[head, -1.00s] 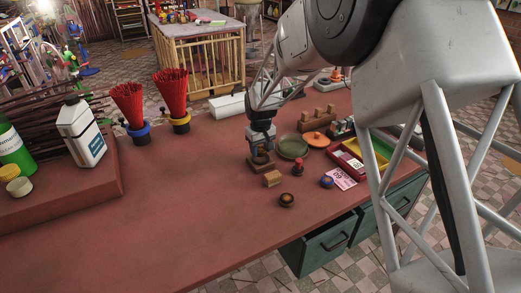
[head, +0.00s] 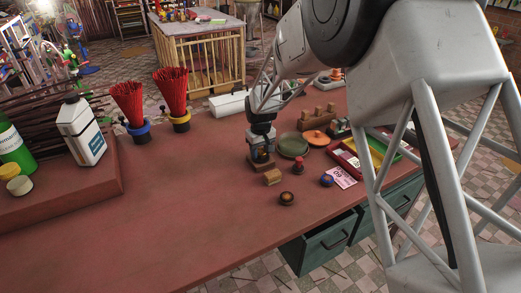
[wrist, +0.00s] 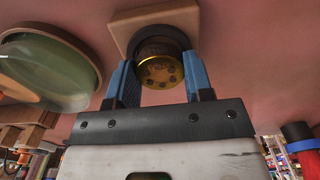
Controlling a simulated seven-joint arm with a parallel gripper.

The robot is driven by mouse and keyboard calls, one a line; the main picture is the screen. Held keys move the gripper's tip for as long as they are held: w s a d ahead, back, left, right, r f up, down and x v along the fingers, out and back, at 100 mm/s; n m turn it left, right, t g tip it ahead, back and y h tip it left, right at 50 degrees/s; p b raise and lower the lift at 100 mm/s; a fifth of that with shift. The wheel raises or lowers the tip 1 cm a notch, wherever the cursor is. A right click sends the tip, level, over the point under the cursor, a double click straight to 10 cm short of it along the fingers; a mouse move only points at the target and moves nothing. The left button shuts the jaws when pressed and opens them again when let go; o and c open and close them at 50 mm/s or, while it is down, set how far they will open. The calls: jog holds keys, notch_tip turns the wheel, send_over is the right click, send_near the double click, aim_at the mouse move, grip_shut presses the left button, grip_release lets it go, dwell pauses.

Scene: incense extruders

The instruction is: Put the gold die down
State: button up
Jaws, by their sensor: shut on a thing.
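The gold die (wrist: 160,72), a round brass piece with several small holes in its face, is between the blue fingers of my gripper (wrist: 155,82) in the wrist view. A dark round part directly beyond the die lies against a square wooden block (wrist: 122,28). I cannot tell whether the die touches the block or that dark part. In the head view my gripper (head: 262,154) points down over the wooden block (head: 256,168) on the red table. The die itself is hard to make out there.
A green dish (head: 292,146) and an orange disc (head: 316,138) are to the right. The table's front left is clear.

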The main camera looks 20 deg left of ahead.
aim_at(261, 152)
jog(key=o, duration=1.2)
jog(key=shift+c, duration=0.2)
jog(key=shift+r, duration=0.15)
notch_tip(261, 152, up, 13)
dwell(0.5)
